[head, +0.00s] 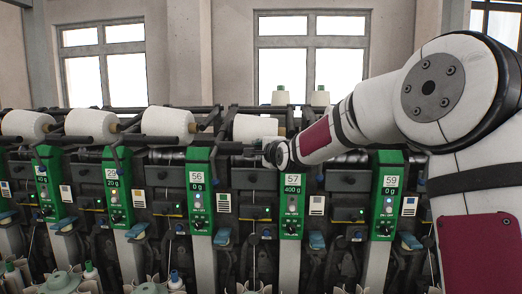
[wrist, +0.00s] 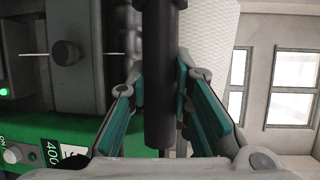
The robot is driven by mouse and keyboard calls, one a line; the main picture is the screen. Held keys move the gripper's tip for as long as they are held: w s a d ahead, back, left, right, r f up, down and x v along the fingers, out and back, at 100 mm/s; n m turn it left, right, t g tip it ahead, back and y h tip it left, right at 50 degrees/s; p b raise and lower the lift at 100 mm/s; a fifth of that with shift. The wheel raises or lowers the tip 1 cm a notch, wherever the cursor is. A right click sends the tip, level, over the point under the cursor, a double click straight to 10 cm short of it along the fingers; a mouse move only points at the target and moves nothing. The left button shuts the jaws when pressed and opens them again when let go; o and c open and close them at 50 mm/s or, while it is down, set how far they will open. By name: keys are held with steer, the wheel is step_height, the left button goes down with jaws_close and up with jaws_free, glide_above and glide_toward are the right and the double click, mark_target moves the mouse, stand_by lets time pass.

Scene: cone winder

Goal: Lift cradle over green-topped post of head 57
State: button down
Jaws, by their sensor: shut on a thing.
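The green-topped post of head 57 (head: 292,205) stands right of centre in the head view, with a "57" label and a "400 g" display. Its green face also shows at lower left in the wrist view (wrist: 45,130). The cradle (wrist: 160,75) is a dark round bar running between my fingers in the wrist view. My gripper (wrist: 160,82) is shut on this bar, a teal-padded finger on each side. In the head view my gripper (head: 273,153) is at the top of post 57, mostly hidden by my wrist. A white cone (head: 255,128) sits just left of it.
Neighbouring posts 56 (head: 198,190) and 59 (head: 387,195) stand on either side. More white cones (head: 168,122) on dark cradle bars line the row to the left. Two cones (head: 281,96) stand upright behind the machine. Dark rails and boxes fill the space between posts.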

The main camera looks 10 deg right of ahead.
step_height(320, 180, up, 11)
steer(key=s+p, duration=0.1)
steer(key=p, duration=0.3)
steer(key=shift+s+a+f, duration=0.2)
steer(key=shift+s+a, duration=0.1)
steer(key=shift+s, duration=0.05)
steer(key=c, duration=1.4)
jaws_free()
steer(key=shift+f, duration=0.1)
steer(key=shift+c, duration=0.2)
steer(key=s+d+r, duration=0.1)
steer(key=s, duration=1)
steer(key=shift+s+r, duration=0.2)
steer(key=shift+s, duration=0.2)
